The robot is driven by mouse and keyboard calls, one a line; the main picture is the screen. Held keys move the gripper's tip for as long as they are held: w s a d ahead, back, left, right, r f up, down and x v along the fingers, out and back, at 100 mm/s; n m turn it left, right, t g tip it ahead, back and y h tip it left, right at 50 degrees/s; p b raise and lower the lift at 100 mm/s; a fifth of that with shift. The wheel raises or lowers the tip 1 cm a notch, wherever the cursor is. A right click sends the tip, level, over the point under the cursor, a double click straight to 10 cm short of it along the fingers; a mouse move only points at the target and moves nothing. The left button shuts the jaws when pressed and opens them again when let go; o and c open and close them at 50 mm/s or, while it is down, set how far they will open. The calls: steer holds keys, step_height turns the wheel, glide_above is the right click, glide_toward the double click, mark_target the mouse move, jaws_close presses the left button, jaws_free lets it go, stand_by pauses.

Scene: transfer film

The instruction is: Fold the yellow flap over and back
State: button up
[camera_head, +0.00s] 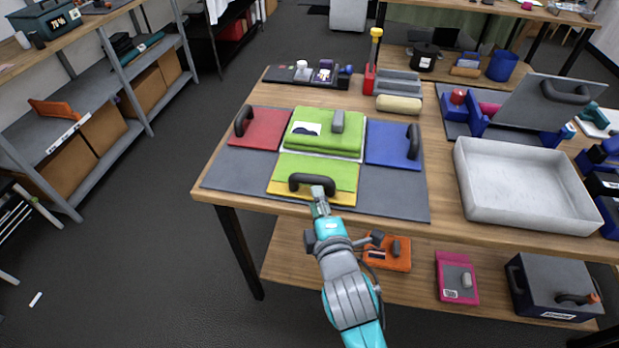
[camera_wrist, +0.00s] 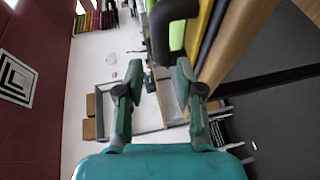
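The yellow flap (camera_head: 284,196) lies flat at the front of a grey folding board (camera_head: 220,172). Part of the green cloth (camera_head: 316,170) lies over the flap, and the rest is folded on the board's middle. A black arched handle (camera_head: 296,181) stands on the yellow flap; it also shows at the top of the wrist view (camera_wrist: 170,25). My gripper (camera_head: 319,191) is at the handle's front right side. In the wrist view my gripper (camera_wrist: 160,68) has its fingers apart with nothing between them; the handle is just beyond the fingertips. Whether they touch is unclear.
A red flap (camera_head: 260,130) and a blue flap (camera_head: 387,143) with black handles lie flat on either side. A grey block (camera_head: 338,121) rests on the cloth. A white tray (camera_head: 520,212) stands right of the board. A lower shelf (camera_head: 320,270) runs beneath the table.

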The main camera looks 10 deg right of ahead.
mark_target(311, 183)
steer(key=w, duration=0.3)
steer(key=w+f, duration=0.1)
steer(key=w, duration=0.4)
steer(key=shift+w+a+f, duration=0.25)
steer(key=shift+w+a, duration=0.05)
steer(key=shift+a, duration=0.05)
jaws_close()
